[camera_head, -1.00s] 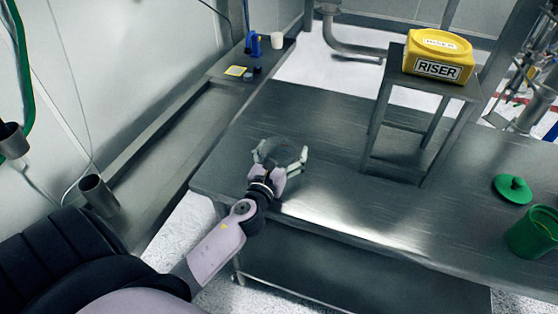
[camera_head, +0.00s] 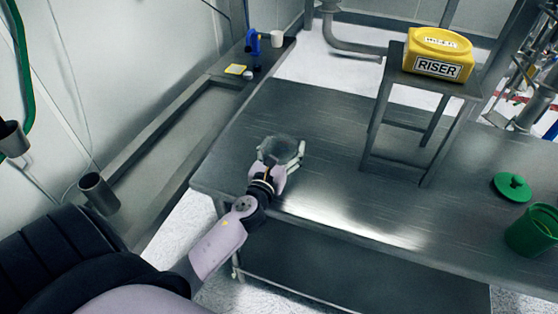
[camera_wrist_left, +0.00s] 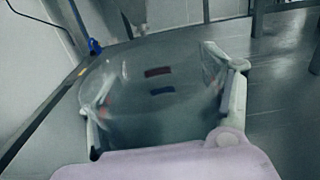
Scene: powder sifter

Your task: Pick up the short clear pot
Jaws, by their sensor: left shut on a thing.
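The short clear pot (camera_head: 283,150) is a see-through round vessel at the near left part of the steel table. My left gripper (camera_head: 281,157) has its fingers on both sides of the pot and is shut on it. In the left wrist view the pot (camera_wrist_left: 155,95) fills the space between the fingers of the gripper (camera_wrist_left: 165,105), with a red and a blue mark showing on or through it. Whether its base touches the table is hard to tell. My right gripper is not in view.
The steel table (camera_head: 330,205) is clear around the pot. A steel stand (camera_head: 398,165) bears a yellow RISER tub (camera_head: 438,55). A green lid (camera_head: 511,187) and a green container (camera_head: 532,232) are at the right. A side ledge (camera_head: 185,125) runs along the left wall.

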